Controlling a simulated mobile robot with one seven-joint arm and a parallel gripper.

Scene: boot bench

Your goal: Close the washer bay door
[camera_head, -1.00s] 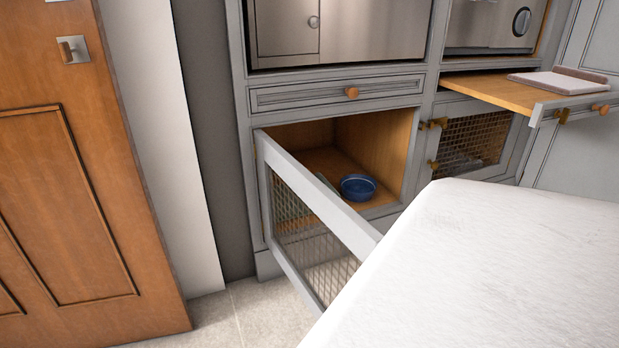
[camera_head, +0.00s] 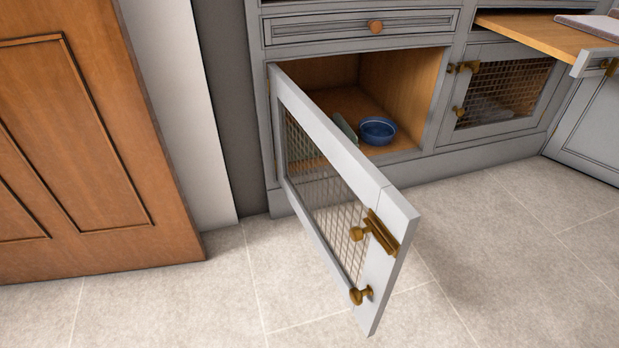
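A grey framed door (camera_head: 335,145) with a wire mesh panel stands wide open, hinged at the left side of a low cabinet bay (camera_head: 400,95). Its free end points out toward me and carries a brass latch (camera_head: 378,234) and a brass knob (camera_head: 360,295). The bay has a wooden interior and holds a blue bowl (camera_head: 377,131); a pale flat item beside the bowl is partly hidden by the door. The frames do not show which bay is the washer bay. My gripper is not in view.
A second mesh door (camera_head: 500,92) to the right is shut. Above it a wooden board (camera_head: 545,37) is pulled out. A shut drawer (camera_head: 360,28) is above the open bay. A brown wooden door (camera_head: 80,150) stands at left. The tiled floor (camera_head: 500,250) is clear.

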